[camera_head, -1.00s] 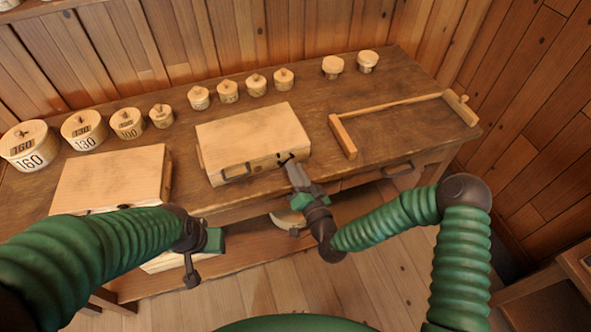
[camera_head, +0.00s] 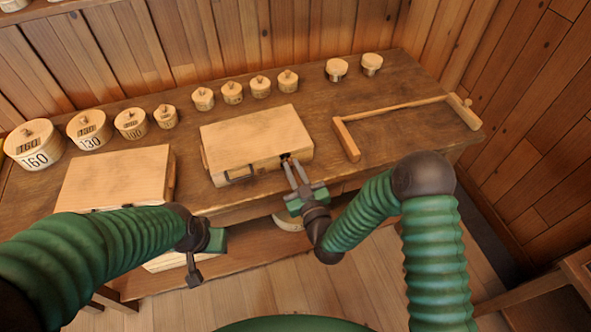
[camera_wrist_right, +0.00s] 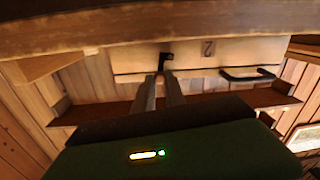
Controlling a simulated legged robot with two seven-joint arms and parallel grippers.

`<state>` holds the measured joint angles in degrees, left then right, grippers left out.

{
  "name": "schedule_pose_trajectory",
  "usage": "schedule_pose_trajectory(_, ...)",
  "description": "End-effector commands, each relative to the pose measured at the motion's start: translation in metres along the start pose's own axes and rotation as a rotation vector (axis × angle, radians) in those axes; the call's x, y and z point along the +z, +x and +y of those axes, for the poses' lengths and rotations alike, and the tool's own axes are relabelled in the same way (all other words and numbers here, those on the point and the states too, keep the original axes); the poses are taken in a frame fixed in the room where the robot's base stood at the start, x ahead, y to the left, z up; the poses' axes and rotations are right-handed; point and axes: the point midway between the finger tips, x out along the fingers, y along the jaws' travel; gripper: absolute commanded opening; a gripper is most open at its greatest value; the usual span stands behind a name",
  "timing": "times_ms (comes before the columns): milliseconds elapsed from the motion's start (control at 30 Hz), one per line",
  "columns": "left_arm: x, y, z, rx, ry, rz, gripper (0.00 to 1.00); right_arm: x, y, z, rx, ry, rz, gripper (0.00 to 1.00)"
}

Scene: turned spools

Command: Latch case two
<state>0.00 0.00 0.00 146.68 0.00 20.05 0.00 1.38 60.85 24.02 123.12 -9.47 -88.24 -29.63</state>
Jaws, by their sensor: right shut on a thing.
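Case two (camera_head: 256,138) is a pale wooden box, closed, lying flat at the middle of the bench. It has a dark handle (camera_head: 240,174) on its front. The wrist view shows the case (camera_wrist_right: 200,57) with a "2" mark, the handle (camera_wrist_right: 248,74) and a small dark latch (camera_wrist_right: 166,60). My right gripper (camera_head: 289,163) is at the right part of the case's front, its two fingers (camera_wrist_right: 162,78) shut on the latch, which they partly hide. My left gripper (camera_head: 200,262) hangs in front of the bench, away from the case; its jaws are unclear.
Another wooden case (camera_head: 120,172) lies to the left, partly behind my left arm. Several round lidded boxes (camera_head: 90,130) stand along the back of the bench (camera_head: 400,100). A wooden frame with a rail (camera_head: 392,108) lies to the right. Bare bench separates it from case two.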

Motion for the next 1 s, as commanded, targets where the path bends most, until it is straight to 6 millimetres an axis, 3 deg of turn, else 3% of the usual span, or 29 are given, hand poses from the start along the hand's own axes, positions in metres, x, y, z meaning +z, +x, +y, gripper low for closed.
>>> schedule_pose_trajectory(367, 0.0011, 0.0047, 0.0, 0.0, 0.0, 0.0, 0.36, -0.0015, -0.0006, -0.0059, -0.004, -0.156, -0.003, 0.0)
schedule_pose_trajectory(867, 0.0012, 0.005, 0.0, 0.0, 0.0, 0.0, 0.36, -0.0012, -0.0009, -0.0071, -0.006, -0.176, -0.005, 0.0)
schedule_pose_trajectory(900, 0.0012, 0.005, 0.0, 0.0, 0.0, 0.0, 0.36, -0.0012, -0.0009, -0.0071, -0.006, -0.175, -0.005, 0.17)
schedule_pose_trajectory(1000, 0.0012, 0.005, 0.0, 0.0, 0.0, 0.0, 0.36, -0.0015, -0.0008, -0.0069, -0.005, -0.175, -0.005, 0.25)
